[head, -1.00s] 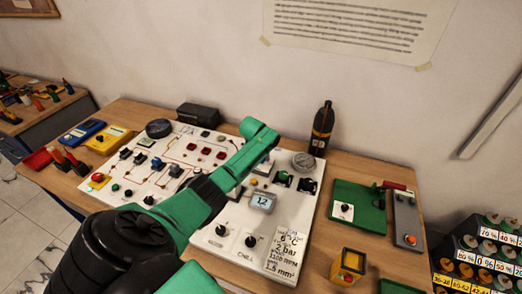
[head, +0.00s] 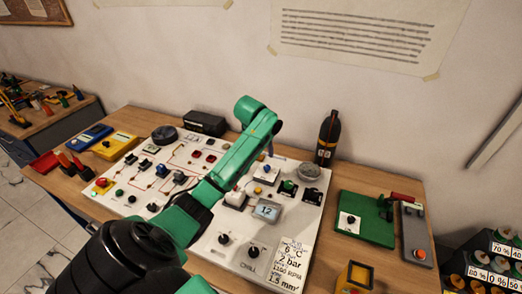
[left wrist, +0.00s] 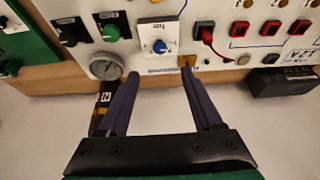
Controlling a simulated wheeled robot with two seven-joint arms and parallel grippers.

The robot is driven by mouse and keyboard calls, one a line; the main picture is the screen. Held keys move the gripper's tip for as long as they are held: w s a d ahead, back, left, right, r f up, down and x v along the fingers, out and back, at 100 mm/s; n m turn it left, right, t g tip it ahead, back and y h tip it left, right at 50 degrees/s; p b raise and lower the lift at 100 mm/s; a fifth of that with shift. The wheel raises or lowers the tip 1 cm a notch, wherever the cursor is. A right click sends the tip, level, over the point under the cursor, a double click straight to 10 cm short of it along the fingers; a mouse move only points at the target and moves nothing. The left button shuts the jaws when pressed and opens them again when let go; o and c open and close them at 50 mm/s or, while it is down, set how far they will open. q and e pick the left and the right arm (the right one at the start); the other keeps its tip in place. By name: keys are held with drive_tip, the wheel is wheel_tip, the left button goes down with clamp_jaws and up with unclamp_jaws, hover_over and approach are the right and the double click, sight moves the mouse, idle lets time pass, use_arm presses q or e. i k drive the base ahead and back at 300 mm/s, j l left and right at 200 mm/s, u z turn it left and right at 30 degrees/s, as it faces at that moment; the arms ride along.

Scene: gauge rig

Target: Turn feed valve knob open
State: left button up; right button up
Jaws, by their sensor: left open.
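A blue knob on a small white plate (left wrist: 160,46) sits on the white panel in the left wrist view, pointing straight between my fingers. The same blue knob (head: 267,169) shows small in the head view, right of my left forearm. Its label is too small to read, so I cannot confirm it is the feed valve knob. My left gripper (left wrist: 160,77) is open and empty, its dark fingers apart on either side of the knob's line and short of it. In the head view the fingers are mostly hidden by the green wrist. My right gripper is not in view.
A green knob (left wrist: 111,32) and a black knob (left wrist: 68,37) sit beside the blue one. A round gauge (left wrist: 106,67) and a dark bottle (head: 328,138) stand close to the left finger. A red connector (left wrist: 204,30) with a cable lies to the right. A display (head: 267,211) is nearby.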

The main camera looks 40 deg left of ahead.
sight(288, 184)
drive_tip(key=k, duration=1.5)
